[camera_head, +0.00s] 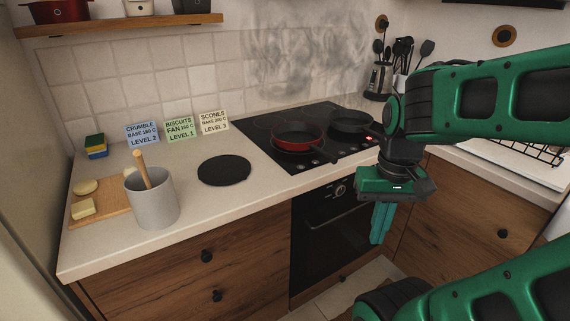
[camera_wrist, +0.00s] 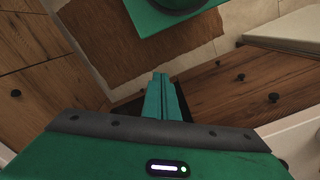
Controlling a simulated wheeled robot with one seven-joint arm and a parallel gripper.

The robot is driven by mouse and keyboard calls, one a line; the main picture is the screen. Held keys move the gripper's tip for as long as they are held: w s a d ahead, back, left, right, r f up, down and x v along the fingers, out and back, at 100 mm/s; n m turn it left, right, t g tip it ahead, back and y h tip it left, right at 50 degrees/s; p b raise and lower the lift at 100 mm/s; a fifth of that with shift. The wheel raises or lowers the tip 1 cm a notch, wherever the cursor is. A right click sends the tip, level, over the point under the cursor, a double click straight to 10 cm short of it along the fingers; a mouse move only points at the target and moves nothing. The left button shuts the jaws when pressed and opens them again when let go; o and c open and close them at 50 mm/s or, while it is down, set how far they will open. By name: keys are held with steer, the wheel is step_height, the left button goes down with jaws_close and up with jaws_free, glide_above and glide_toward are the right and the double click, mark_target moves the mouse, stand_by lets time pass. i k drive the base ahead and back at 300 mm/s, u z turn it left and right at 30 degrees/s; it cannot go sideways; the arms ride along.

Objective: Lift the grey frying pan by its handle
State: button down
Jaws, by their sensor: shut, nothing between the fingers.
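A dark grey frying pan (camera_head: 352,122) sits at the back right of the black cooktop (camera_head: 262,128), partly hidden by my arm; its handle cannot be made out clearly. A red pan (camera_head: 298,136) sits to its left on the cooktop, nearer the front. My gripper (camera_head: 380,238) hangs pointing down in front of the counter, below the cooktop's level and apart from both pans. Its teal fingers are shut together and empty. The fingers also show in the wrist view (camera_wrist: 162,98), over the floor and cabinet fronts, with no pan in sight there.
A grey pot with a wooden stick (camera_head: 152,200), a wooden board (camera_head: 105,205) and a black round mat (camera_head: 224,170) lie on the left counter. Label cards (camera_head: 180,128) stand behind. Utensils (camera_head: 402,60) stand at the back right. Wooden drawers (camera_head: 185,275) and the oven (camera_head: 325,225) front the counter.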

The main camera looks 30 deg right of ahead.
mark_target(337, 126)
steer(key=z, duration=0.45)
steer(key=i, duration=0.95)
steer(key=z, duration=0.6)
